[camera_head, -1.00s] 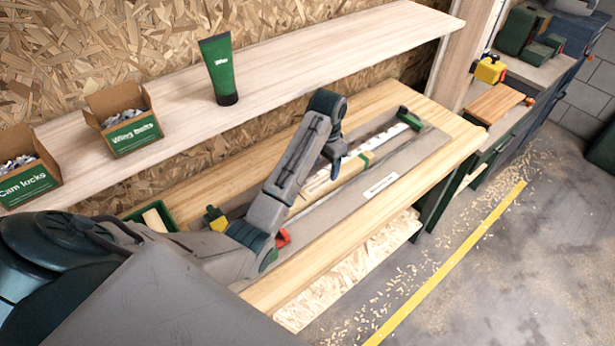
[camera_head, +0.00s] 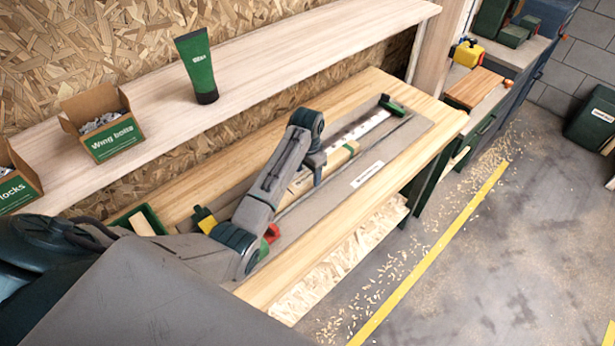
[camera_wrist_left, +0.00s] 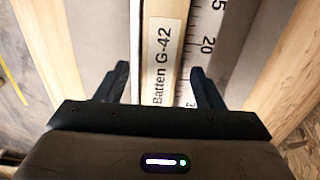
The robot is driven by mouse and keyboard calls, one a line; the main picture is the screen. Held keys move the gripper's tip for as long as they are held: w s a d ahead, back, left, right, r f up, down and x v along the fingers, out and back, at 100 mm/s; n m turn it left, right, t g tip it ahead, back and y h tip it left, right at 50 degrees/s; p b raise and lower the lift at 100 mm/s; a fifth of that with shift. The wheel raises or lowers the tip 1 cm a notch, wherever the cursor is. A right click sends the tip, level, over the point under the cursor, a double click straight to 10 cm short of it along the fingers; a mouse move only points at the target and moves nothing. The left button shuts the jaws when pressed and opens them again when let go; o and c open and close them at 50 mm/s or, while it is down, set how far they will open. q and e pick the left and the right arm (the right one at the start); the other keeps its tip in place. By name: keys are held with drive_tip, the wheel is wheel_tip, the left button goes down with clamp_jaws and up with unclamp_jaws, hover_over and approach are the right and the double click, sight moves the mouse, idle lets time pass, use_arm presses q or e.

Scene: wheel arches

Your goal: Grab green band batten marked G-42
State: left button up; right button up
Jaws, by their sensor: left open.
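The batten (camera_head: 338,159) is a pale wooden strip lying in a long grey fixture (camera_head: 405,150) on the workbench, with a greenish band near its far end. In the left wrist view its white label reads "Batten G-42" (camera_wrist_left: 161,60). My left gripper (camera_head: 318,178) is over the batten and hides part of it in the head view. In the left wrist view the gripper (camera_wrist_left: 158,82) is open, with one finger to each side of the labelled strip. I cannot tell how far above it the fingertips are. My right gripper is not in view.
A white ruler scale (camera_wrist_left: 207,45) runs beside the batten. A red part (camera_head: 271,233) and a yellow part (camera_head: 206,222) are near my forearm. The shelf (camera_head: 290,65) behind holds a green tube (camera_head: 198,68) and a wing bolts box (camera_head: 103,125). The bench's far right end is clear.

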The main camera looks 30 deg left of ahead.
use_arm(q)
drive_tip(key=shift+f, duration=0.95)
drive_tip(key=c, duration=1.2)
drive_tip(key=shift+r, duration=0.1)
clamp_jaws()
drive_tip(key=shift+w, duration=0.1)
